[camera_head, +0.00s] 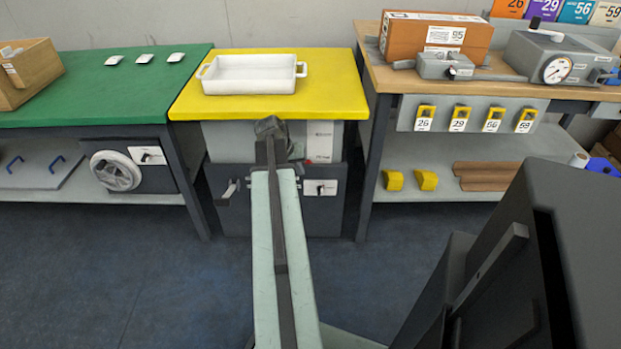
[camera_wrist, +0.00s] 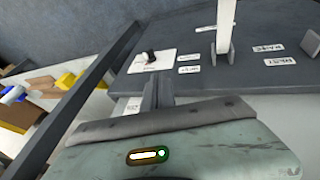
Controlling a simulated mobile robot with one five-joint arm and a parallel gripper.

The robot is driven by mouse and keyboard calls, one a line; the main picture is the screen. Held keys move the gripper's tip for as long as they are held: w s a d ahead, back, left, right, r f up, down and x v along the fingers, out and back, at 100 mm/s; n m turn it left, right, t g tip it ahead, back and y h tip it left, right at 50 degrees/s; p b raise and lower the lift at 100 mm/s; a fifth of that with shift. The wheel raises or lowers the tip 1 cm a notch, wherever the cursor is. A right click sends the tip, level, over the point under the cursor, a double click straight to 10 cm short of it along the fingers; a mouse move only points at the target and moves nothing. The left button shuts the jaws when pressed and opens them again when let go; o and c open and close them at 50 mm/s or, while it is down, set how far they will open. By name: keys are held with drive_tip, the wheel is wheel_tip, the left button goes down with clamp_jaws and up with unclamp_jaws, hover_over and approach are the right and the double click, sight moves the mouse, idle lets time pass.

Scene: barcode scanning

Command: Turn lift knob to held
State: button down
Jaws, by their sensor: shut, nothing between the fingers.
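A small black knob (camera_wrist: 151,56) stands on a white plate (camera_wrist: 168,60) on a dark panel in the wrist view. In the head view the plate (camera_head: 328,188) is on the dark front of the yellow-topped cabinet, right of my arm. The knob's setting and the label text are too small to read. My gripper (camera_wrist: 157,88) is shut and empty. In the wrist view its dark fingers point toward the panel, just below the plate and apart from the knob. My arm's end hides part of the cabinet front in the head view.
A lever handle (camera_head: 228,190) sticks out left of my arm on the same panel. A white tray (camera_head: 253,73) stands on the yellow top (camera_head: 325,95). Green (camera_head: 90,82) and wooden (camera_head: 385,75) benches flank the cabinet. Blue floor is free at left.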

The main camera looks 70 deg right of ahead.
drive_tip(key=b, duration=0.8)
approach(320, 190)
wheel_tip(320, 190, down, 3)
drive_tip(key=w+d, duration=0.1)
drive_tip(key=w, duration=0.1)
drive_tip(key=shift+s+d+f+b, duration=0.2)
drive_tip(key=shift+s+f+b, duration=0.2)
drive_tip(key=shift+f, duration=0.05)
drive_tip(key=shift+s+d+f+b, duration=0.2)
drive_tip(key=shift+s+f+b, duration=0.2)
drive_tip(key=shift+s+f, duration=0.1)
drive_tip(key=shift+s+d+f, duration=0.2)
drive_tip(key=shift+s+f, duration=0.05)
drive_tip(key=shift+s, duration=0.25)
